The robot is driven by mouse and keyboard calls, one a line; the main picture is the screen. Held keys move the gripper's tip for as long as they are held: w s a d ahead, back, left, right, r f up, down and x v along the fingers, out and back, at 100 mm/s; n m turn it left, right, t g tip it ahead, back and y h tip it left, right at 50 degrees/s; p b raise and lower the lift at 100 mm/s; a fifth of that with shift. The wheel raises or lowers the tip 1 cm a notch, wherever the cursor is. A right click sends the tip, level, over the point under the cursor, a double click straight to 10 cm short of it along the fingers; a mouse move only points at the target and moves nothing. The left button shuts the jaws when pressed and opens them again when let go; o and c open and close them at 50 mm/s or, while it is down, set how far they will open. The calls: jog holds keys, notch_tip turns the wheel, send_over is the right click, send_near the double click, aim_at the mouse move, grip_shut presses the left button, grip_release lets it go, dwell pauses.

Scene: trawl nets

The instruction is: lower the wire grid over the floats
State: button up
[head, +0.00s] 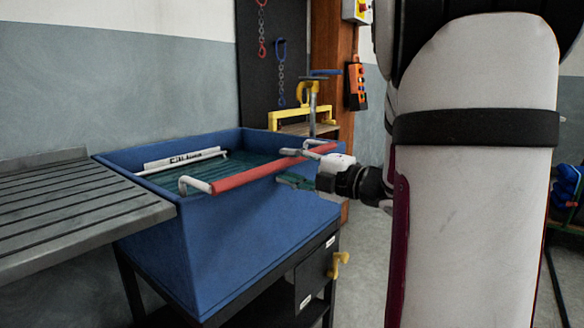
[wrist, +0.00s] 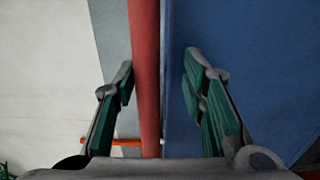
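A red bar handle (head: 247,177) with pale bent ends runs along the near rim of a blue tank (head: 215,245). Dark teal, lined stuff (head: 225,170) shows inside the tank; I cannot tell whether it is the wire grid or water. No floats can be made out. My gripper (head: 287,166) is at the right part of the handle, its fingers above and below it. In the wrist view, my gripper (wrist: 160,66) is open, with the red bar (wrist: 146,75) between its green pads. The bar is close to the left finger, with a clear gap to the right finger.
A grey slatted bench (head: 70,210) adjoins the tank's left side. A white-labelled strip (head: 180,158) lies along the tank's far inner wall. A yellow hook (head: 338,264) sticks out from the dark stand below. My arm hides much of the right side.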

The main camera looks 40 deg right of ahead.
jog(key=s+d, duration=0.2)
jog(key=s, duration=0.9)
jog(key=shift+s+d+f, duration=0.15)
jog(key=shift+s, duration=0.25)
